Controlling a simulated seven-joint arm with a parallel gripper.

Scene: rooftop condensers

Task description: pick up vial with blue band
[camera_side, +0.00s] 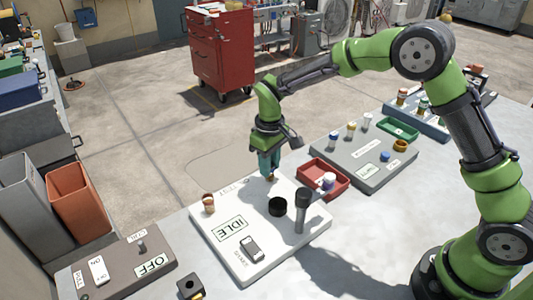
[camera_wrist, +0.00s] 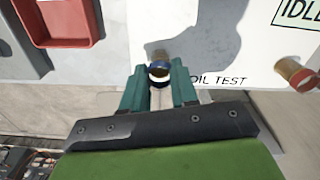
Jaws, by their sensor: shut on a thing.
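The vial with the blue band (camera_wrist: 159,71) shows end-on between the teal fingertips of my gripper (camera_wrist: 159,88) in the wrist view. My gripper is shut on it, near the "OIL TEST" lettering at the edge of the white board. In the side view my gripper (camera_side: 269,163) points down at the back edge of that board. Only a small tip of the vial shows below the fingers there, and I cannot tell whether it touches the board.
A red tray (camera_side: 341,187) with white items lies right of my gripper. A grey board (camera_side: 350,165) stands beyond.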

